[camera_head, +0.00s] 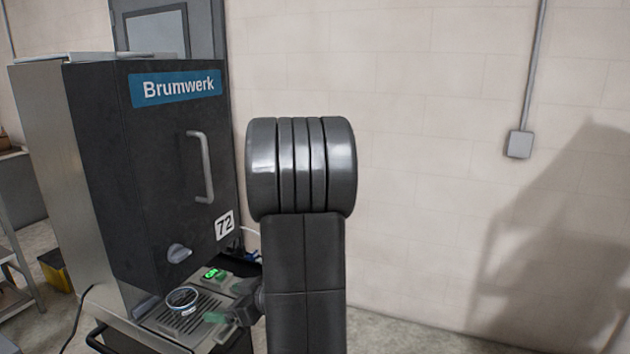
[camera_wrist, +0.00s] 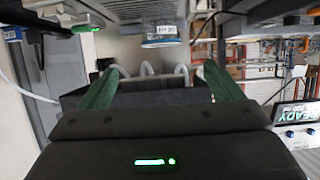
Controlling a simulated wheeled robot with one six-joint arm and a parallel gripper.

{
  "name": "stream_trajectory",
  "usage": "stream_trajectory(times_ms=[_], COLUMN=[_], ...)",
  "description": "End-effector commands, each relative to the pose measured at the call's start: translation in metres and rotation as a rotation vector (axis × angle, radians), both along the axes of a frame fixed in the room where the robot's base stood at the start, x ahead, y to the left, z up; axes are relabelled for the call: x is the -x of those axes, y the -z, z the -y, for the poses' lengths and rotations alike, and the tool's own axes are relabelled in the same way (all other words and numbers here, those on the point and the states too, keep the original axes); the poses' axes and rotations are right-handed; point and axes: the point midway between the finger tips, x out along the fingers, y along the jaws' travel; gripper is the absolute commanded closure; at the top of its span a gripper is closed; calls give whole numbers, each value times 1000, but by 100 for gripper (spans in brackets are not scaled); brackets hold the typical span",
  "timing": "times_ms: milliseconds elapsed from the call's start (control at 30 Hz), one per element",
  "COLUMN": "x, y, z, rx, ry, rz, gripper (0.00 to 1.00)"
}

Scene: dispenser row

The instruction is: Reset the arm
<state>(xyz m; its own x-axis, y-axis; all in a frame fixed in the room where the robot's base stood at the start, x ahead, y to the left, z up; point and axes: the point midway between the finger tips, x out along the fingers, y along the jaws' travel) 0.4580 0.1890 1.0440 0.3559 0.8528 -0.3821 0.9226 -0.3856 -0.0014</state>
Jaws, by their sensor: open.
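My gripper (camera_head: 216,317) is low in front of the dispenser (camera_head: 160,190), at the front right of its drip tray, partly hidden by my arm. In the wrist view my gripper (camera_wrist: 161,69) has its two green fingers spread apart with nothing held between them. A small round cup (camera_head: 182,297) with a pale rim stands on the slotted drip tray (camera_head: 210,304), to the left of the fingers and apart from them. A container with a blue and white label (camera_wrist: 161,32) shows beyond the fingertips in the wrist view; its lettering is too small to read.
The dispenser bears a "Brumwerk" sign (camera_head: 178,88), a door handle (camera_head: 202,165), a knob (camera_head: 179,253) and a "72" label (camera_head: 225,224). A green light (camera_head: 211,273) glows by the tray. A pale block wall (camera_head: 430,150) stands behind. The floor at right looks clear.

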Motion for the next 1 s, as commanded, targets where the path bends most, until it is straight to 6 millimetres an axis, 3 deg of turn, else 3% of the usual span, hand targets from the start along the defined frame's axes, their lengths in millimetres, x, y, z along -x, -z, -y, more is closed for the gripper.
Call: stream_trajectory(times_ms=[467, 833, 1000], x=[-23, -47, -47], y=[28, 54, 25], z=[-61, -121, -116], rx=[1, 1, 1], ry=[-8, -8, -3], rz=[-3, -3, -1], gripper=[13, 13, 13])
